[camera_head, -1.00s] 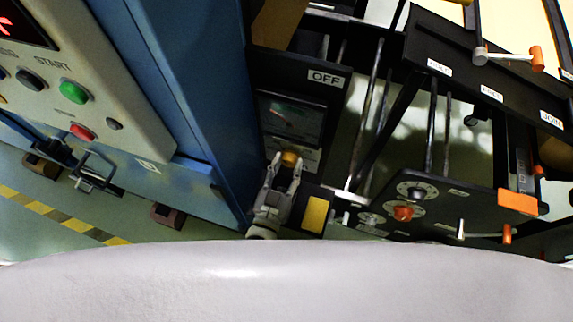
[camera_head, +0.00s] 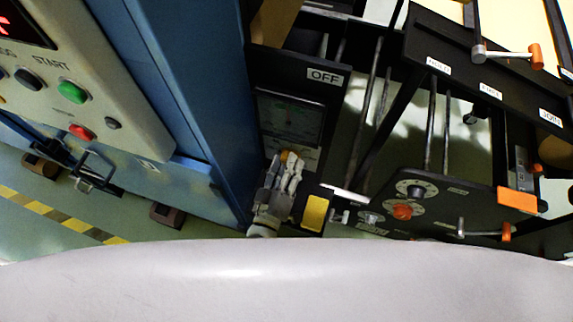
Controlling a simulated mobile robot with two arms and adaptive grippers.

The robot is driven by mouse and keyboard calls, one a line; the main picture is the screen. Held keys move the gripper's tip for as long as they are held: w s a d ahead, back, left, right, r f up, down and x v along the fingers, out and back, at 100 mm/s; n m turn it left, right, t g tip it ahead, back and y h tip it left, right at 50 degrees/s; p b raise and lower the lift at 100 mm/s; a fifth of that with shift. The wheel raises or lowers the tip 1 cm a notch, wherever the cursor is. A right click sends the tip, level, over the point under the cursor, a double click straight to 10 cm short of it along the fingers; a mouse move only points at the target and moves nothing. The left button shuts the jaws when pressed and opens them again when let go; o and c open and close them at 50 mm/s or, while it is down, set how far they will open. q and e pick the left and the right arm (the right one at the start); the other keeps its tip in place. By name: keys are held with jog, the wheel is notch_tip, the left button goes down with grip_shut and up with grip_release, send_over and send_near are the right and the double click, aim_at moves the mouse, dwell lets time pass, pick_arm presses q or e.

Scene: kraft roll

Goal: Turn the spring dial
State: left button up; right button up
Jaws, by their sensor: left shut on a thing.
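The spring dial (camera_head: 284,155) looks like a small yellow-orange knob below a dark gauge window (camera_head: 290,117) on the black machine, at the picture's middle. Only its top edge shows; the fingers cover the rest. My left gripper (camera_head: 287,166) reaches up to it from below and is shut on it. The grey fingers are turned, with one partly in front of the other. The gauge shows faint green marks; its reading is too small to tell. My right gripper is not in view.
A yellow plate (camera_head: 315,213) sits just right of the gripper. A blue cabinet (camera_head: 185,90) stands close on the left, with a green START button (camera_head: 72,92).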

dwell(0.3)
pick_arm(q)
jog(key=o, duration=1)
jog(key=v, duration=1.2)
